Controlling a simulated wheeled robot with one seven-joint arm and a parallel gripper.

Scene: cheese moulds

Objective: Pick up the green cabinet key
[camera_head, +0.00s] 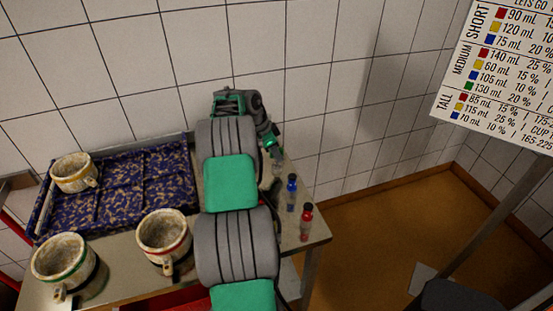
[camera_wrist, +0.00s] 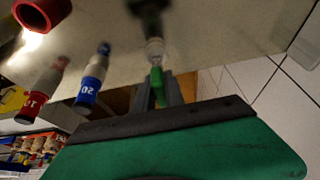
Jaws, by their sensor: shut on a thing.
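The green cabinet key (camera_wrist: 157,83) shows in the wrist view as a small green piece with a pale, whitish part beyond it. My gripper (camera_wrist: 160,98) is shut on it, with the grey fingers around the green part. In the head view my gripper (camera_head: 265,132) is at the table's back right corner, with green of the key (camera_head: 270,144) showing just below it. The fingers and arm hide part of the key. I cannot tell whether it touches the tabletop.
A blue bottle-like piece (camera_head: 291,187) and a red one (camera_head: 306,221) stand near the right table edge. Several pale moulds, one red-banded (camera_head: 164,238), are left of my arm, around a blue speckled tray (camera_head: 120,231). A sign (camera_head: 500,70) stands at right over open floor.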

